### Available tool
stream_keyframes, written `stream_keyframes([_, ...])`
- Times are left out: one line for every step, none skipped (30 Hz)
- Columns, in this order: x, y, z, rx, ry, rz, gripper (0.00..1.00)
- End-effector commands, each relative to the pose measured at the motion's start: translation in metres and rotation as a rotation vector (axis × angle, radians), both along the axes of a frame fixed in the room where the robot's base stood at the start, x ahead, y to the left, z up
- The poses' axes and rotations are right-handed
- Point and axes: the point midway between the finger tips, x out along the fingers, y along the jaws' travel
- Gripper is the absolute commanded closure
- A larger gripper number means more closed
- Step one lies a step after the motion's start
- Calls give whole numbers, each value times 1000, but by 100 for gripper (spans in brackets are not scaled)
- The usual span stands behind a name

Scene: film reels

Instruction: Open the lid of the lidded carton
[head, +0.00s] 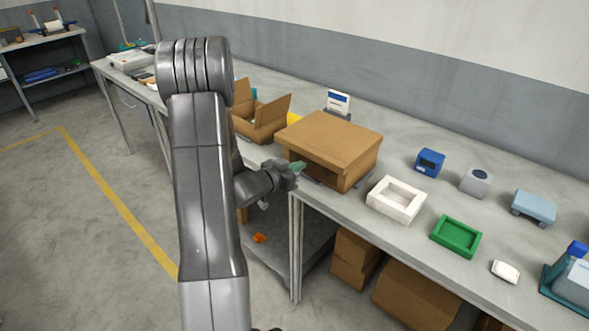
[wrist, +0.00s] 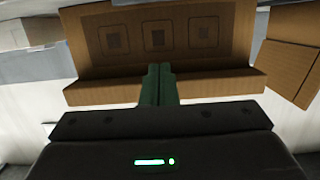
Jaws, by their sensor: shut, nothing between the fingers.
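The lidded carton (head: 328,148) is a brown cardboard box on the workbench. Its flat lid (head: 330,137) lies over the top and looks closed, with the front lip overhanging a darker front face. In the wrist view the carton's front face (wrist: 205,42) shows several printed square marks, and the lip (wrist: 215,87) runs across the picture. My gripper (head: 299,166) is at the carton's front left, by the lip. Its green fingers (wrist: 158,72) are shut together with nothing between them and overlap the lip in the wrist view. I cannot tell whether they touch it.
An open carton (head: 262,118) stands left of the lidded one. A white tray (head: 396,199), a green tray (head: 456,236) and a blue device (head: 430,161) are to the right. More boxes (head: 415,296) sit below the bench (head: 330,203).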

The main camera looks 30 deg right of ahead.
Motion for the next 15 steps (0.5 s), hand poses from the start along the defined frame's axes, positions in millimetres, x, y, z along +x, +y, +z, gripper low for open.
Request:
stream_keyframes([1,-2,0,0,0,-1,100])
stream_keyframes([1,-3,0,0,0,-1,100])
stream_keyframes([2,-5,0,0,0,-1,100])
stream_keyframes([2,-6,0,0,0,-1,100])
stream_keyframes([3,-7,0,0,0,-1,100])
stream_keyframes([3,-8,0,-1,-1,-1,100])
stream_keyframes([4,-9,0,-1,-1,-1,100])
stream_keyframes([4,-10,0,-1,-1,-1,100])
stream_keyframes([5,-12,0,-1,-1,-1,100])
stream_keyframes([5,-13,0,-1,-1,-1,100])
stream_keyframes([6,-14,0,-1,-1,-1,100])
stream_keyframes([6,-16,0,0,0,-1,100])
stream_keyframes([7,-17,0,0,0,-1,100])
stream_keyframes([7,-18,0,0,0,0,100])
stream_keyframes([7,-19,0,0,1,0,100])
